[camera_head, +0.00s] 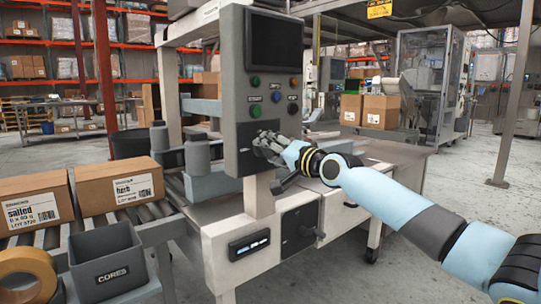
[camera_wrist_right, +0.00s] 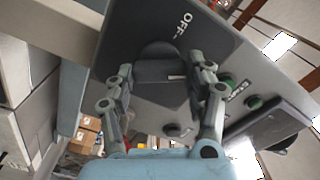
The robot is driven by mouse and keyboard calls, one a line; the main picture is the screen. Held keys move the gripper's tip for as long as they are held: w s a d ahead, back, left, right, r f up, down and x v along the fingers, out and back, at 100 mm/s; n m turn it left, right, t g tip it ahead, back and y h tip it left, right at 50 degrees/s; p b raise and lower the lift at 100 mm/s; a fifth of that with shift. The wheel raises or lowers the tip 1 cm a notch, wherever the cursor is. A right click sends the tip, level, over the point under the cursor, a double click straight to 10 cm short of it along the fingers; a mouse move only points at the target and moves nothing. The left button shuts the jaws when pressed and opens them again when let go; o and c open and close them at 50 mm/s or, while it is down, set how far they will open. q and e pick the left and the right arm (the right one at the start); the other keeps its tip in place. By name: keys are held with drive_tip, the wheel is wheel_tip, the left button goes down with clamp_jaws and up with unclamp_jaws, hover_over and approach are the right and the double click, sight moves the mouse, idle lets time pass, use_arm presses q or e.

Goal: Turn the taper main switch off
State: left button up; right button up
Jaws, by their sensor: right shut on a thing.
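The taper's grey control panel (camera_head: 238,97) stands upright in the middle of the head view, with a dark screen and coloured buttons. My right gripper (camera_head: 266,146) reaches it from the right, at the panel's lower part. In the right wrist view, the main switch's dark round knob (camera_wrist_right: 160,64) sits on a dark plate lettered "OFF". My right gripper (camera_wrist_right: 162,84) has a finger on each side of the knob and is shut on it. A small white mark shows on the knob. In the head view the gripper hides most of the switch. My left gripper is not in view.
A grey bin (camera_head: 108,264) lettered "CORES" and a tape roll (camera_head: 28,270) are at the lower left. Two labelled cartons stand on the roller conveyor behind them. A dark plate with a handle (camera_head: 302,232) is below the panel. Open floor lies at the right.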

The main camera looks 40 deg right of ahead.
drive_tip(key=shift+f+n+b, duration=0.2)
drive_tip(key=shift+n+b, duration=0.15)
drive_tip(key=shift+n, duration=0.55)
drive_tip(key=n+b, duration=0.1)
drive_tip(key=n, duration=0.2)
drive_tip(key=shift+n, duration=0.4)
drive_tip(key=n+b, duration=0.2)
drive_tip(key=n, duration=0.1)
drive_tip(key=shift+n+b, duration=0.35)
drive_tip(key=shift+n, duration=0.95)
drive_tip(key=shift+r, duration=0.1)
drive_tip(key=o, duration=1.2)
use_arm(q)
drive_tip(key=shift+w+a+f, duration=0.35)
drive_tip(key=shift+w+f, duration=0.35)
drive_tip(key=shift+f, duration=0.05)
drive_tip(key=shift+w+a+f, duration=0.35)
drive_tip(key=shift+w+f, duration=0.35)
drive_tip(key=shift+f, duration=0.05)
use_arm(e)
drive_tip(key=shift+s+d, duration=0.15)
drive_tip(key=shift+s, duration=1.75)
drive_tip(key=shift+s+d, duration=0.1)
drive_tip(key=shift+s, duration=1.75)
